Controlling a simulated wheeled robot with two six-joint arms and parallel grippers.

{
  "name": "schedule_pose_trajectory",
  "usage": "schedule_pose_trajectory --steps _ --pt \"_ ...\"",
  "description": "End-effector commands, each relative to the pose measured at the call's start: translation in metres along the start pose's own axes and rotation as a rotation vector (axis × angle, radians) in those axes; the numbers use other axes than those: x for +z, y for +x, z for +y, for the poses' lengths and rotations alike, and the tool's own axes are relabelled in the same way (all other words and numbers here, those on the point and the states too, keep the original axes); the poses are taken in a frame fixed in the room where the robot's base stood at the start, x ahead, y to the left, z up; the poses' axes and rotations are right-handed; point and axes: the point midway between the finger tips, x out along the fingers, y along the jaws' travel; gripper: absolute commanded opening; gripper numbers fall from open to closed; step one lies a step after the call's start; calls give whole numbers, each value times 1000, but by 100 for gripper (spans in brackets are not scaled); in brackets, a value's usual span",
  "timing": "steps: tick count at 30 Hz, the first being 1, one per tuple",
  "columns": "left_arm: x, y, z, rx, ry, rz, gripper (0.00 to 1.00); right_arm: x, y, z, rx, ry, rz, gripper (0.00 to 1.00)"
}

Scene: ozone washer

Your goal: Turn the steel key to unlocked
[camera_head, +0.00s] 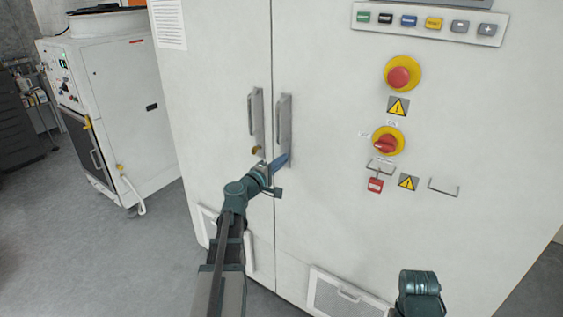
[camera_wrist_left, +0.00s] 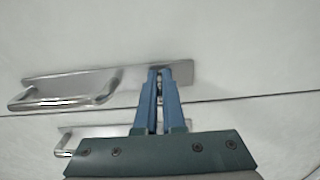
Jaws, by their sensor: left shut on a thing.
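My left gripper (camera_head: 281,161) is at the lower end of the right door's handle plate on the white cabinet. In the left wrist view its two blue fingers (camera_wrist_left: 163,72) are close together at the end of the steel handle plate (camera_wrist_left: 115,82). A small steel piece (camera_wrist_left: 159,86), which looks like the key, shows in the narrow gap between them. The fingers are shut on it and hide most of it. Its turned position cannot be made out. In the head view the key is hidden behind the gripper. My right gripper is not in view; only part of that arm shows.
The right door handle (camera_head: 284,118) is just above the gripper, and the left door handle (camera_head: 255,112) with a brass-coloured knob (camera_head: 256,150) is beside it. A red rotary switch (camera_head: 385,144) and an emergency button (camera_head: 399,77) are to the right.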

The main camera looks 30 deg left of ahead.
Motion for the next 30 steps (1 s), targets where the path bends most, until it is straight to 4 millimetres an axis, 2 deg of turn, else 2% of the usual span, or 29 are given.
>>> schedule_pose_trajectory --steps 3,4,8,17,20,23,30 --pt "1 0 0 -1 3 -3 0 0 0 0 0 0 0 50" --pt "1 0 0 -1 3 -3 12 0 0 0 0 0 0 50" --pt "1 0 0 -1 2 -2 35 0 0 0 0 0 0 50" --pt "0 -1 0 -1 1 0 36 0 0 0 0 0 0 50" --pt "0 -9 0 -1 0 1 36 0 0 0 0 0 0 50" --pt "1 -25 0 -1 0 2 36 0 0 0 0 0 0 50" --pt "2 -78 0 -1 1 2 36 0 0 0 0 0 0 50"
